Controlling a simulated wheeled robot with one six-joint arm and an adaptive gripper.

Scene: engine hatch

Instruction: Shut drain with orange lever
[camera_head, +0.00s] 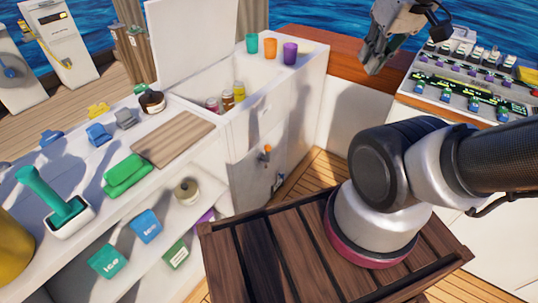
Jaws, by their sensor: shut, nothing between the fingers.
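A small orange lever (266,150) sits on the side wall of the white open-topped chest (250,165), in the middle of the head view. Below it on the same wall is a small metallic fitting (278,182). Both are too small for me to tell the lever's exact angle or whether the drain is open. My gripper (374,58) is at the upper right, over the brown wooden ledge, pointing down. It is shut and empty, well apart from the lever, up and to its right.
Three cups, including an orange one (270,48), stand on the chest's rim; jars (228,100) are inside. A control panel (470,85) is at the right. Shelves with green towels (127,175) and a cutting board (172,138) are at the left. The wooden floor (325,170) shows beside the chest.

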